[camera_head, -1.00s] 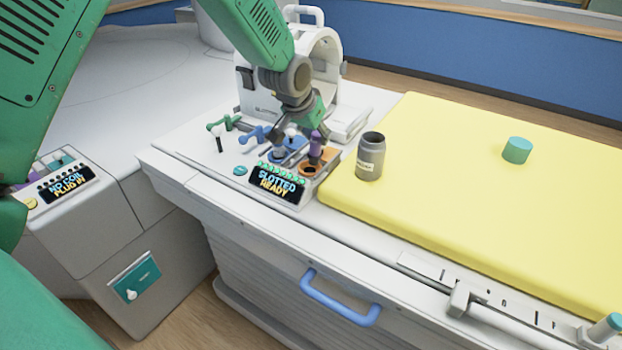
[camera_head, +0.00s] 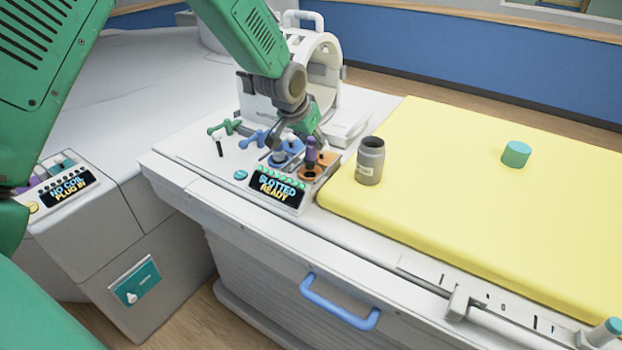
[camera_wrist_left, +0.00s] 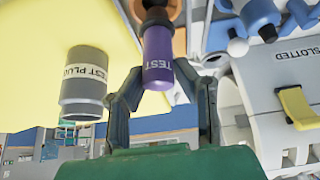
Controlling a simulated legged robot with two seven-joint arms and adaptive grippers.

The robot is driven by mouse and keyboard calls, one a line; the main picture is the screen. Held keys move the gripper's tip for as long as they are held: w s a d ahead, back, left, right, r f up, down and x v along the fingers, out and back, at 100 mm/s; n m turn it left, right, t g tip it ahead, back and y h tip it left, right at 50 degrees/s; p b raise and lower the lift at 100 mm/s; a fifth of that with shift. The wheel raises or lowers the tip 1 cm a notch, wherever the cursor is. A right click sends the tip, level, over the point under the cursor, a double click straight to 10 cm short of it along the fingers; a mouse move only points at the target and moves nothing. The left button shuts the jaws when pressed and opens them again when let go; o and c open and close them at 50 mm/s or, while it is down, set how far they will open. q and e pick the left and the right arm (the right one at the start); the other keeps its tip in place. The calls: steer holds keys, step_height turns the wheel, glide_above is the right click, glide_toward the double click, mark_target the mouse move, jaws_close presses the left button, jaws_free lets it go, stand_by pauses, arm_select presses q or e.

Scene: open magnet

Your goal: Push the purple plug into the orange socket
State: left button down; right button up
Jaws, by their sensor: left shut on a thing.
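The purple plug (camera_head: 311,152) stands about upright at the orange socket (camera_head: 324,161) on the white panel. In the wrist view the purple plug (camera_wrist_left: 158,60) has its dark end at the dark hole of the orange socket (camera_wrist_left: 176,8); how deep it sits I cannot tell. My left gripper (camera_head: 304,138) comes down from above and is shut on the plug. In the wrist view the fingers of my left gripper (camera_wrist_left: 156,78) lie on either side of its body. My right gripper is not in view.
Blue fittings (camera_head: 253,137) and a green one (camera_head: 224,127) sit to the left. The display (camera_head: 277,190) reads "SLOTTED READY".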

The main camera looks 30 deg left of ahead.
mark_target(308, 146)
arm_select(q)
steer(key=shift+a+f, duration=0.15)
steer(key=shift+f, duration=0.1)
steer(key=shift+f+b, duration=0.75)
steer(key=shift+f, duration=0.9)
stand_by(0.5)
steer(key=c, duration=1.2)
jaws_free()
steer(key=shift+o, duration=0.2)
steer(key=shift+s+r, duration=0.1)
steer(key=shift+r, duration=0.15)
steer(key=v, duration=1.1)
